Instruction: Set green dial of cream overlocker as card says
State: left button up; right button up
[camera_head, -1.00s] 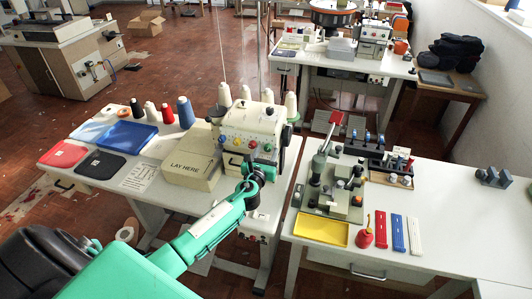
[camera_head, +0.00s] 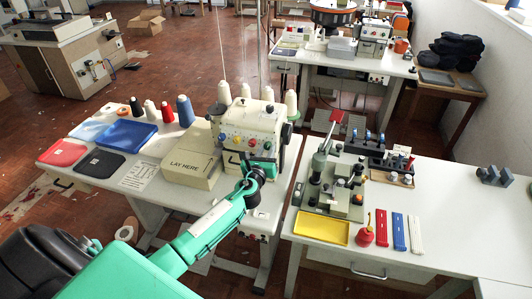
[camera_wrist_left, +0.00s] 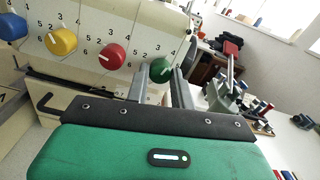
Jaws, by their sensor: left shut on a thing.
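The cream overlocker (camera_head: 250,122) stands on the left-hand sewing table, with a row of blue, yellow, red and green dials on its front. The green dial (camera_wrist_left: 160,69) is the rightmost; it also shows in the head view (camera_head: 268,146). My left gripper (camera_wrist_left: 161,85) is at the green dial, one finger on each side, shut on it. The dial's white mark is small and its exact number cannot be read. A printed white card (camera_head: 139,176) lies on the table to the left; its text is too small to read. My right gripper is not in view.
A cream box marked LAY HERE (camera_head: 191,168) stands left of the overlocker. Thread spools (camera_head: 185,110), a blue tray (camera_head: 130,134) and dark and red pads lie farther left. The red dial (camera_wrist_left: 112,57) is close beside my left gripper. A second table (camera_head: 450,215) stands to the right.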

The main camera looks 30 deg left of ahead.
pick_arm(q)
jog(key=n+b, duration=0.2)
jog(key=n, duration=0.2)
jog(key=shift+f+n, duration=0.15)
jog(key=shift+n, duration=0.15)
jog(key=n+b, duration=0.1)
jog(key=n, duration=0.3)
jog(key=shift+d+n, duration=0.1)
jog(key=shift+n, duration=0.2)
jog(key=n+b, duration=0.1)
jog(key=n, duration=0.3)
jog(key=shift+n+b, duration=0.3)
jog(key=shift+b, duration=0.05)
jog(key=shift+n+b, duration=0.35)
jog(key=shift+n, duration=1.75)
jog(key=o, duration=1)
jog(key=shift+s, duration=0.1)
